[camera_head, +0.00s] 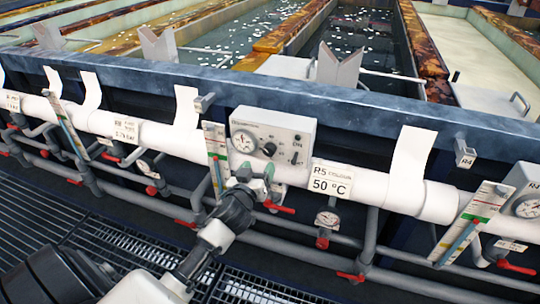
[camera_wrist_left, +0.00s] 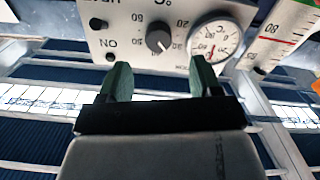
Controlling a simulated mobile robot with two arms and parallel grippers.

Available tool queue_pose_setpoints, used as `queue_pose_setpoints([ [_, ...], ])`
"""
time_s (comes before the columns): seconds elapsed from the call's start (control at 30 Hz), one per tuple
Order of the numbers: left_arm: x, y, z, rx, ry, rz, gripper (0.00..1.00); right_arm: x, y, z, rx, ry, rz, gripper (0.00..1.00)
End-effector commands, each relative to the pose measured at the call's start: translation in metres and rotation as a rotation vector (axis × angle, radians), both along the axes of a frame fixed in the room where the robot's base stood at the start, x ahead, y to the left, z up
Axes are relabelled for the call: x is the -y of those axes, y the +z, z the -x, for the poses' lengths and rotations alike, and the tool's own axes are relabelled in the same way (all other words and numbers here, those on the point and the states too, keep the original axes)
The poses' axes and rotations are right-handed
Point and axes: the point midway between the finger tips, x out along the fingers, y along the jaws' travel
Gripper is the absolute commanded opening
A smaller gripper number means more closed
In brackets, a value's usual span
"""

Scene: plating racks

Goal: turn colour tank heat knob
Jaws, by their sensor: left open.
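The heat knob (camera_head: 270,149) is a dark round knob on the front of a pale grey control box (camera_head: 300,126), right of a round dial gauge (camera_head: 244,141). The label beside the box reads R5 COLOUR 50 °C. My left gripper (camera_head: 256,171) is just below the box, with its greenish fingers apart. In the left wrist view the picture is upside down; the knob (camera_wrist_left: 158,40) with its white pointer lies beyond and between the open fingertips (camera_wrist_left: 160,75). No contact with the knob shows. My right gripper is not in view.
A white pipe (camera_head: 165,138) runs behind and beside the box. Pipes with red valve handles (camera_head: 278,207) run below. A thermometer strip (camera_head: 215,150) stands left of the box. Tanks of liquid (camera_head: 355,45) lie behind the blue rail (camera_head: 380,112). Dark floor grating (camera_head: 115,255) is at lower left.

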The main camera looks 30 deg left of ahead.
Motion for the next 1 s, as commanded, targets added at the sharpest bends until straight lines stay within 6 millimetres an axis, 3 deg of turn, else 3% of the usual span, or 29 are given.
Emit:
queue_pose_setpoints([
  [0.1,-0.006,0.001,-0.025,0.0,-0.001,-0.003,0.64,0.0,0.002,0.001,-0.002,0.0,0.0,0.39],
  [0.33,-0.014,0.0,-0.059,0.0,0.0,-0.001,0.64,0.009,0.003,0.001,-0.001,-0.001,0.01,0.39],
  [0.77,-0.016,-0.001,-0.07,-0.002,-0.001,-0.001,0.64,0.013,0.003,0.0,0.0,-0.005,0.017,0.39],
  [1.0,-0.016,-0.001,-0.07,-0.002,0.0,-0.001,0.31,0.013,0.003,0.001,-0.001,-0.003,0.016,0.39],
])
